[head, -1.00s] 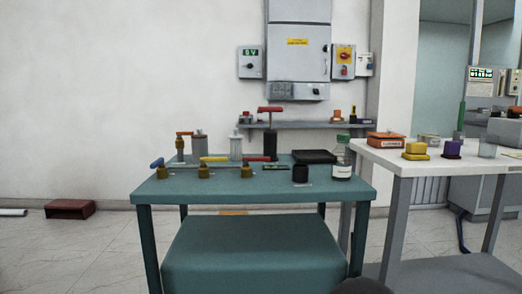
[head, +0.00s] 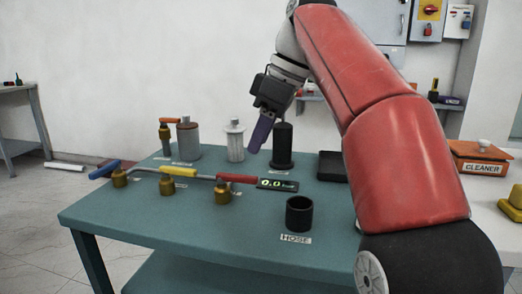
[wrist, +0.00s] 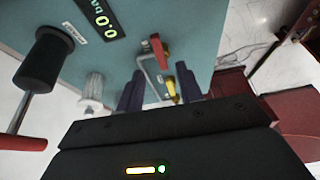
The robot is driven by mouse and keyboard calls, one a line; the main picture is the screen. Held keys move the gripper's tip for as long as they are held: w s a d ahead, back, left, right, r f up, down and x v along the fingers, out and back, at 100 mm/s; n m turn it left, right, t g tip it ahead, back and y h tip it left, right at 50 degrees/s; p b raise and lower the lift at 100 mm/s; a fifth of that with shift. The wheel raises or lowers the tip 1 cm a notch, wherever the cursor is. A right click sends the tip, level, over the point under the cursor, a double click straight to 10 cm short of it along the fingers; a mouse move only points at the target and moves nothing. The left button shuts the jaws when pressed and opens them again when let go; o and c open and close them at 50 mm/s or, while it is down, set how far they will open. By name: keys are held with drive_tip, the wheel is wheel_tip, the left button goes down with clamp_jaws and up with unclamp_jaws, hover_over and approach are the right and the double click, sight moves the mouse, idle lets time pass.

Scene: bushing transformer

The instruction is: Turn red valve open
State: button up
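The red valve handle (head: 237,178) lies at the right end of a pipe row on the green table (head: 130,215), on a brass valve body (head: 222,192). It also shows in the wrist view (wrist: 160,52), beyond the fingertips. A yellow handle (head: 178,171) and a blue handle (head: 104,169) sit on the other brass valves to its left. My gripper (head: 260,135) hangs above the table, above and apart from the red handle. In the wrist view its two dark purple fingers (wrist: 159,90) are spread with nothing gripped between them.
A display (head: 277,184) reads 0.0 beside the red handle. A black cylinder (head: 282,150), a ribbed white cylinder (head: 235,142) and a grey canister (head: 188,140) stand behind the pipe. A black cup (head: 299,214) labelled HOSE stands at the front right. A black tray (head: 332,166) lies partly behind my arm.

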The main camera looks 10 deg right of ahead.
sight(242, 175)
drive_tip(key=b+x, duration=0.2)
drive_tip(key=x, duration=0.5)
drive_tip(key=shift+w+a+f, duration=0.15)
drive_tip(key=shift+f, duration=0.05)
drive_tip(key=shift+c, duration=0.2)
clamp_jaws()
